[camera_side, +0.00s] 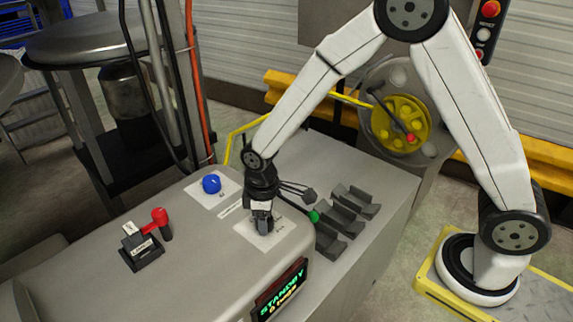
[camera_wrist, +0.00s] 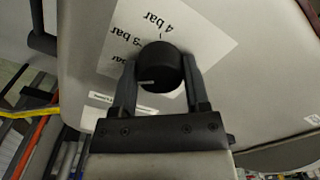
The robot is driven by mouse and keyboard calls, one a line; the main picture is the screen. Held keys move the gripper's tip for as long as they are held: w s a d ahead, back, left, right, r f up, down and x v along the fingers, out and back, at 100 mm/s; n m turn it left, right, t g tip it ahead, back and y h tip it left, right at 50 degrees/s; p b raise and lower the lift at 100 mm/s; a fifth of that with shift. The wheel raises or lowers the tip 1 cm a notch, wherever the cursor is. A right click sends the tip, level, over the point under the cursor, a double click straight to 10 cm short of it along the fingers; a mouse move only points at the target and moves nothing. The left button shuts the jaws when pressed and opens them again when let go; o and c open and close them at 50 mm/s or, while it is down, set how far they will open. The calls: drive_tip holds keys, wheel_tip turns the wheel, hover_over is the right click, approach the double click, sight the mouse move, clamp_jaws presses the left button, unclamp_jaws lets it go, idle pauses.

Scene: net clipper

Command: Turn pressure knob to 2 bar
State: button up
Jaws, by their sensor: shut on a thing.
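The pressure knob (camera_wrist: 160,62) is round and black, on a white label plate (camera_wrist: 205,30) with upside-down markings. "4 bar" and "3 bar" are readable; a further "bar" marking is partly covered by my left finger. A short white line shows on the knob's lower left, roughly level in the picture. My gripper (camera_wrist: 160,78) is shut on the knob, one finger on each side. In the side view my gripper (camera_side: 263,222) points down over the plate (camera_side: 281,232), and its fingers mostly hide the knob.
A blue knob (camera_side: 211,184) sits behind left of my gripper, and a red-handled lever (camera_side: 160,219) further left. A lit display (camera_side: 281,292) reading "STANDBY" is in front. Dark grey curved holders (camera_side: 345,212) and a green button (camera_side: 314,216) lie to the right.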

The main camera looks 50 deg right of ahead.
idle(0.3)
drive_tip(key=o, duration=1.3)
drive_tip(key=shift+r, duration=0.15)
drive_tip(key=shift+r, duration=3.8)
drive_tip(key=shift+d, duration=0.1)
drive_tip(key=s+d+m+t, duration=0.1)
drive_tip(key=s+d+m, duration=0.1)
drive_tip(key=s+d, duration=0.1)
drive_tip(key=s+d+m, duration=0.3)
drive_tip(key=s+d, duration=0.1)
drive_tip(key=s+d+m+t, duration=0.1)
drive_tip(key=s+d+m, duration=0.1)
drive_tip(key=s+d, duration=0.1)
drive_tip(key=shift+s+d+f+m+t, duration=0.15)
drive_tip(key=shift+s+d, duration=0.05)
drive_tip(key=shift+s, duration=0.15)
drive_tip(key=shift+s+d+f+m+t, duration=0.1)
drive_tip(key=shift+s+d+m+t, duration=0.1)
drive_tip(key=shift+s, duration=0.15)
